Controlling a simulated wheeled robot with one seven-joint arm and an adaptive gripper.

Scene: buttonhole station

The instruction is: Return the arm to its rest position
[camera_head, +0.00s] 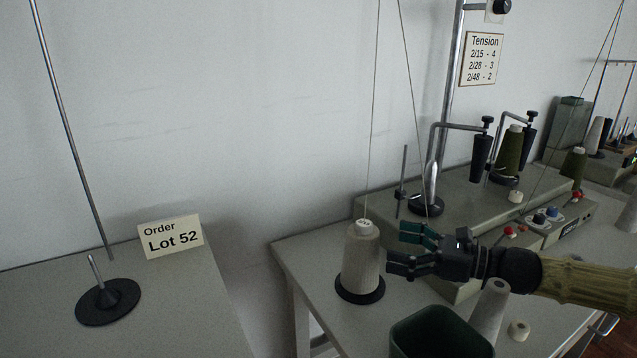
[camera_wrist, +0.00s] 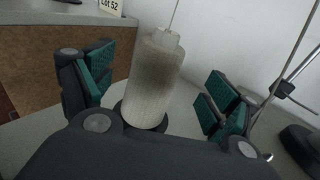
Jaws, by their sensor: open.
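My gripper (camera_head: 408,250) is open and points left in the head view, over the right-hand table. Its green-padded fingers are apart, and nothing is held between them. A pale thread cone (camera_head: 361,262) stands upright on a round black base, just left of my fingertips. In the wrist view the same cone (camera_wrist: 154,82) appears upright between and beyond the open fingers. I cannot tell whether either finger touches it. A thread rises from its top. My arm reaches in from the right edge of the head view.
A dark green bin (camera_head: 440,335) and an empty pale cone (camera_head: 489,312) stand below my arm. The grey machine (camera_head: 465,190) with its thread posts is behind it. The left table holds an empty spindle base (camera_head: 108,301) and a "Lot 52" card (camera_head: 171,237). A gap separates the tables.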

